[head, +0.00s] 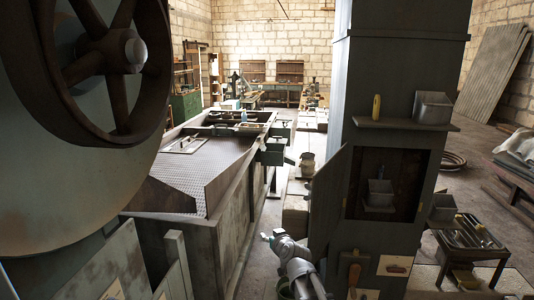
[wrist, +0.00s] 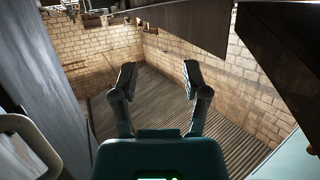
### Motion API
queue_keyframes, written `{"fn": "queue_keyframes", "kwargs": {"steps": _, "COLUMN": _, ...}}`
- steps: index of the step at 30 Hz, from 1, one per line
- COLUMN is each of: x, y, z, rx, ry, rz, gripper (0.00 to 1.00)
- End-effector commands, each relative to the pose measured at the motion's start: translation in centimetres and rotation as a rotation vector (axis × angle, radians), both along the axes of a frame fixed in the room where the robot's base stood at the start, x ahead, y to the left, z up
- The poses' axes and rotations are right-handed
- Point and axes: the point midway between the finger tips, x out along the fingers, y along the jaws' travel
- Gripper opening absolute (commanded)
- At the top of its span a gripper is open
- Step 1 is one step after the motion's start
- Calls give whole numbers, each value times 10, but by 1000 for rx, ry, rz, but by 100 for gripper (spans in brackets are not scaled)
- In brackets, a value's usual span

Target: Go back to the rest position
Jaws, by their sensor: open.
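My gripper (wrist: 157,80) shows in the wrist view with its two fingers spread apart and nothing between them. Beyond the fingers are a ribbed surface and a brick wall (wrist: 215,75), some way off. In the head view, my arm (head: 290,262) is low in the middle, beside the base of the tall grey column (head: 395,75). Its fingertips cannot be made out clearly there.
A large wheel (head: 110,60) fills the upper left. A long metal bench (head: 190,165) runs back from it. The column carries a shelf (head: 365,123) with a yellow object (head: 376,107) and a metal bin (head: 433,107). A small table (head: 465,251) stands at right.

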Motion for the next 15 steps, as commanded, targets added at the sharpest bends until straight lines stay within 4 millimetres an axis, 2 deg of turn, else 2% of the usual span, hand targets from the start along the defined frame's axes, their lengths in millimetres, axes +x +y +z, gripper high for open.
{"fn": "queue_keyframes", "kwargs": {"steps": 1, "x": -10, "y": -5, "z": -13, "rx": -11, "ry": 53, "rz": 13, "gripper": 59}}
{"fn": "queue_keyframes", "kwargs": {"steps": 6, "x": -42, "y": -22, "z": -52, "rx": -54, "ry": 259, "rz": 42, "gripper": 59}}
{"fn": "queue_keyframes", "kwargs": {"steps": 15, "x": -110, "y": -66, "z": -112, "rx": -132, "ry": 637, "rz": 2, "gripper": 59}}
